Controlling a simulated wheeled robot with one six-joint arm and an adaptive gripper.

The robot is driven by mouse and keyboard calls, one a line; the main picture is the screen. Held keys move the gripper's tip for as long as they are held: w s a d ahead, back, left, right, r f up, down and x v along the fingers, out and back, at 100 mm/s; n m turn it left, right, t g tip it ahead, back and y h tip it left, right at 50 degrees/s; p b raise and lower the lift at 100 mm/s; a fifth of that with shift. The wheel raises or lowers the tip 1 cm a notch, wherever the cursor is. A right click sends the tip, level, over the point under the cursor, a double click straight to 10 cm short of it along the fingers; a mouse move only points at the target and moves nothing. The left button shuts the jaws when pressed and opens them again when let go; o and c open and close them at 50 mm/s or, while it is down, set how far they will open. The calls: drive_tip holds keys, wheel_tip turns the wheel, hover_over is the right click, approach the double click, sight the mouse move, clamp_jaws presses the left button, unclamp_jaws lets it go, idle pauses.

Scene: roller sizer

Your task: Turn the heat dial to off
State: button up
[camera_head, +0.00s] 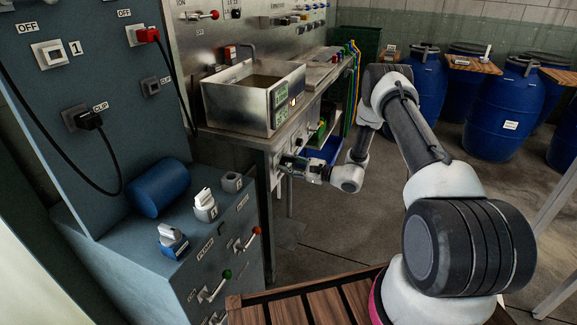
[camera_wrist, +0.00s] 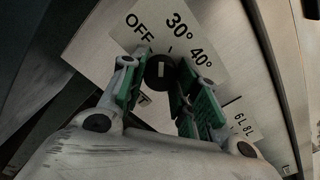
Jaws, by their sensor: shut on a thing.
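The heat dial (camera_wrist: 157,72) is a small dark round knob with a short white mark, in the wrist view. It sits below a white label (camera_wrist: 172,38) printed OFF, 30° and 40°. My gripper (camera_wrist: 161,78) has its green-padded fingers on either side of the dial and is shut on it. The fingers hide parts of the dial's sides. I cannot tell exactly which word the white mark points to. In the head view my gripper (camera_head: 288,167) is at the front of the metal bench, below the steel basin, and the dial is not clear there.
The steel basin (camera_head: 228,103) with a display stands on the bench above my gripper. A blue-grey cabinet (camera_head: 95,235) with switches and plugs stands at the left. Blue barrels (camera_head: 508,112) stand at the back right. The floor (camera_head: 325,225) beside the bench is clear.

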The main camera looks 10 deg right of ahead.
drive_tip(key=n, duration=0.5)
drive_tip(key=shift+n, duration=0.3)
idle(0.4)
drive_tip(key=o, duration=1)
drive_tip(key=shift+d, duration=0.1)
drive_tip(key=v, duration=1.2)
